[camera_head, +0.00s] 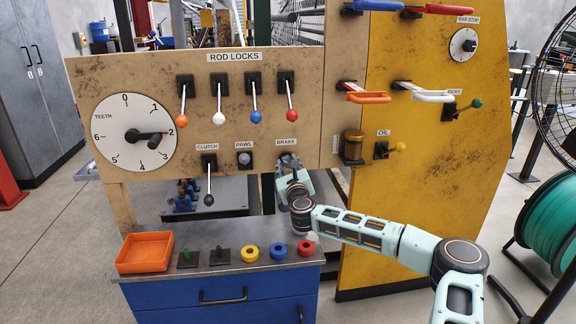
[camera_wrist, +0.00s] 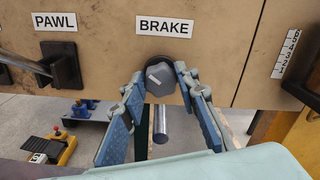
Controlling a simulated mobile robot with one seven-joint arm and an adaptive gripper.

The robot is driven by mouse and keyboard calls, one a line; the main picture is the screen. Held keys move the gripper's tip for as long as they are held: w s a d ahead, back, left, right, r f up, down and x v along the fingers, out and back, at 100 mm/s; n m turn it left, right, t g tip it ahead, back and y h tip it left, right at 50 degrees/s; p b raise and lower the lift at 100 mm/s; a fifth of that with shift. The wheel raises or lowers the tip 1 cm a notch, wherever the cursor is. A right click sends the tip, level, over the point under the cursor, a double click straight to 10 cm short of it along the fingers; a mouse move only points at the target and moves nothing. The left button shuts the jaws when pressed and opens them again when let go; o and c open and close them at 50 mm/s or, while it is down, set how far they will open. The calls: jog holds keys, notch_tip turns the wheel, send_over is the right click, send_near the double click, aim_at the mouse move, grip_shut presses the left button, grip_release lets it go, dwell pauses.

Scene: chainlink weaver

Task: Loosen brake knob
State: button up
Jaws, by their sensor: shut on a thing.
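The brake knob (camera_wrist: 160,78) is a grey faceted knob on the tan panel, just under the BRAKE label (camera_wrist: 165,27) in the wrist view. My gripper (camera_wrist: 160,85) reaches it from below and in front, with one blue-padded finger on each side, closed on the knob. In the head view my gripper (camera_head: 287,165) is at the panel under the BRAKE label (camera_head: 286,142), and it mostly hides the knob there. A grey cylindrical bar (camera_wrist: 160,125) shows below the knob, between the fingers; I cannot tell what it belongs to.
The pawl switch (camera_head: 244,160) and clutch lever (camera_head: 208,185) are left of the brake. Rod lock levers (camera_head: 255,98) hang above. Below is a blue cabinet (camera_head: 220,297) with an orange tray (camera_head: 145,252) and coloured rings (camera_head: 278,251). The oil cup (camera_head: 353,147) is to the right.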

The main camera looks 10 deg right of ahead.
jog(key=n, duration=0.4)
jog(key=shift+a+n+b, duration=0.1)
jog(key=shift+n+b, duration=0.25)
jog(key=shift+n, duration=0.05)
jog(key=n, duration=0.3)
jog(key=shift+f+n+b, duration=0.1)
jog(key=shift+n+b, duration=0.3)
jog(key=n+b, duration=0.1)
jog(key=n, duration=0.2)
jog(key=shift+a+f+n, duration=0.1)
jog(key=shift+n, duration=0.2)
jog(key=n+b, duration=0.2)
jog(key=n, duration=0.1)
jog(key=shift+f+n, duration=0.1)
jog(key=shift+n, duration=0.2)
jog(key=n+b, duration=0.2)
jog(key=n, duration=0.2)
jog(key=shift+f+b, duration=0.1)
jog(key=shift+b, duration=0.2)
jog(key=n+b, duration=0.2)
jog(key=n, duration=0.2)
jog(key=n+b, duration=0.2)
jog(key=shift+n, duration=0.3)
jog(key=shift+d+n+b, duration=0.2)
jog(key=shift+n+b, duration=0.4)
jog(key=shift+n, duration=1.4)
